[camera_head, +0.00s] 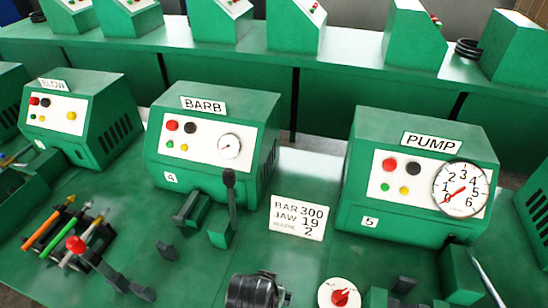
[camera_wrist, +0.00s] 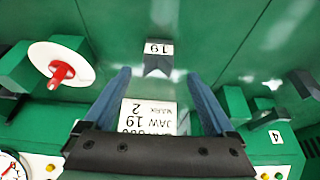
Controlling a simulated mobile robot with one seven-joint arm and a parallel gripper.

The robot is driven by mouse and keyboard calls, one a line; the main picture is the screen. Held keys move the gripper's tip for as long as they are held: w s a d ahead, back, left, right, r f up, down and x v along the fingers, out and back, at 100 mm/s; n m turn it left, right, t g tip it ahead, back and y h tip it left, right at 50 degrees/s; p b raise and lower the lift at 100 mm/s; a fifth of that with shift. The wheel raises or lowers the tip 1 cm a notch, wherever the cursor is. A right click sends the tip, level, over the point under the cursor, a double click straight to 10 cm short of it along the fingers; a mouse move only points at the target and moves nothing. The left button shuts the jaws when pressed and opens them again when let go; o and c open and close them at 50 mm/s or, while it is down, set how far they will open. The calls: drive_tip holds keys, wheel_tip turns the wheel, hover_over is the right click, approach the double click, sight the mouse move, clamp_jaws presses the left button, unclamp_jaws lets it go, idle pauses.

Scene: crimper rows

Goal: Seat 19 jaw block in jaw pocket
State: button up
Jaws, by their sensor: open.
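The 19 jaw block (camera_wrist: 157,66) is a small dark grey piece with a white 19 label and a notched edge. It lies on the green bench in the wrist view. My gripper (camera_wrist: 160,75) is open, its two blue fingers spread to either side of the block, apart from it. The dark end of my arm (camera_head: 255,290) shows at the bottom of the head view, where the block cannot be made out. A green fixture with a dark channel (camera_head: 190,208) stands before the BARB machine (camera_head: 212,140); I cannot tell whether this is the jaw pocket.
A card reading BAR 300, JAW 19, MARK 2 (camera_head: 298,217) lies between BARB and the PUMP machine (camera_head: 420,175). An upright lever (camera_head: 230,195) stands beside the fixture. A white dial with a red knob (camera_head: 340,295) is at the front. Another dark block (camera_head: 167,250) lies left.

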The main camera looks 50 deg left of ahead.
drive_tip(key=shift+w+x, duration=0.2)
drive_tip(key=shift+x, duration=2.55)
clamp_jaws()
drive_tip(key=shift+r, duration=0.1)
